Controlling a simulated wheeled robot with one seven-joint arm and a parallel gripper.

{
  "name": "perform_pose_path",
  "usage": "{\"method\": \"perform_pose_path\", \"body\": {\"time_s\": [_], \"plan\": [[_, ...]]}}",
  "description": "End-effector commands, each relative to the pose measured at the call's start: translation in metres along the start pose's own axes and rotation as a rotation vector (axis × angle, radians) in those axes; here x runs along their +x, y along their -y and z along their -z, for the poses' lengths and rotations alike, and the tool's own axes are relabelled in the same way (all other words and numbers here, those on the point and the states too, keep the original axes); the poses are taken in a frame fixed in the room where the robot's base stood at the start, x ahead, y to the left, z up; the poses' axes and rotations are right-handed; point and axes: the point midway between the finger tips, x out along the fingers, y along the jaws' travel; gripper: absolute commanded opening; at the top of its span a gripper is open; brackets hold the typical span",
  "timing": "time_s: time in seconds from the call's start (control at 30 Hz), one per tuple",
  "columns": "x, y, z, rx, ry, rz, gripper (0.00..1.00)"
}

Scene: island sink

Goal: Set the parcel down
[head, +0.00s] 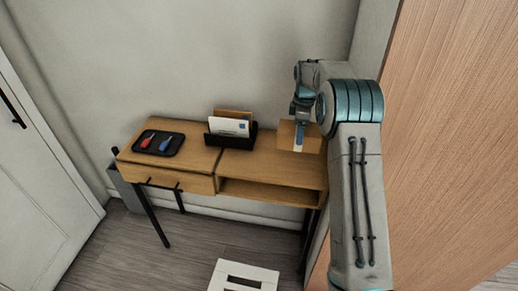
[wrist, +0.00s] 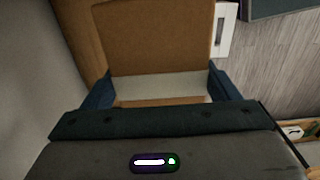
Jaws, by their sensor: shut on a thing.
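The parcel is a brown cardboard box (head: 287,136), at the right end of the wooden table in the head view. My gripper (head: 301,122) reaches down on it from above. In the wrist view the parcel's brown face (wrist: 155,38) fills the space between the two blue fingers of my gripper (wrist: 161,92), with a pale strip near the fingers. The gripper is shut on the parcel. The wooden table (head: 185,166) lies under the parcel. I cannot tell whether the parcel's underside touches the tabletop.
A black letter holder (head: 233,141) with envelopes stands left of the parcel. A black tray (head: 158,143) with a red and a blue item lies at the table's left end. A wooden panel (head: 445,150) rises close on the right. A white stool (head: 243,276) stands on the floor in front.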

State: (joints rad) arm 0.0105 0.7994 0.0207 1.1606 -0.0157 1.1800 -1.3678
Motion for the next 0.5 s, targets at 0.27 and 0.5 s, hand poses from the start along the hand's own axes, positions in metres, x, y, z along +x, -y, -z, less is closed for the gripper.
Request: {"method": "perform_pose_path", "body": {"time_s": [0.27, 0.5], "plan": [[0.046, 0.001, 0.0, 0.002, 0.002, 0.005, 0.52], [0.067, 0.001, 0.0, 0.003, 0.0, 0.002, 0.52]]}}
